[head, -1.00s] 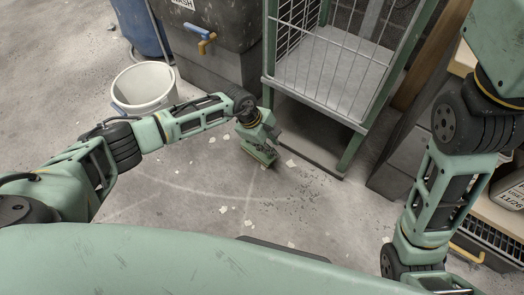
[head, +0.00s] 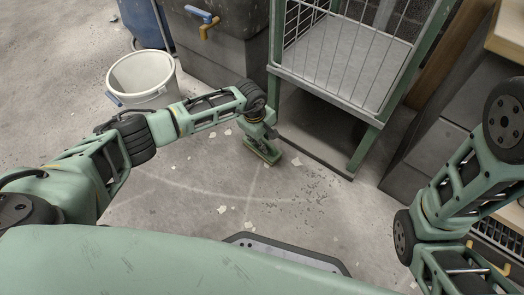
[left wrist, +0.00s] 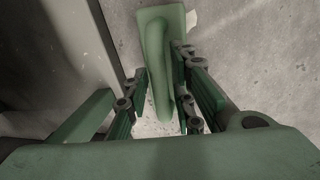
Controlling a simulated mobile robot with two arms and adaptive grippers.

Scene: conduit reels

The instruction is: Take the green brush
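The green brush (head: 268,157) lies on the concrete floor in front of the wire cage. In the left wrist view its flat green body and raised handle (left wrist: 159,75) show. My left gripper (head: 262,141) is directly over the brush in the head view and hides part of it. In the left wrist view its fingers (left wrist: 158,82) are apart, one on each side of the handle. A gap shows on the left side; the right finger is very near the handle, and I cannot tell if it touches. My right arm is at the right of the head view, but its gripper is not seen.
A green-framed wire cage (head: 345,65) stands just behind the brush, its front leg close by. A white bucket (head: 142,80) and a grey tank with a blue-handled tap (head: 204,20) are at the back left. Paper scraps and debris lie on the floor.

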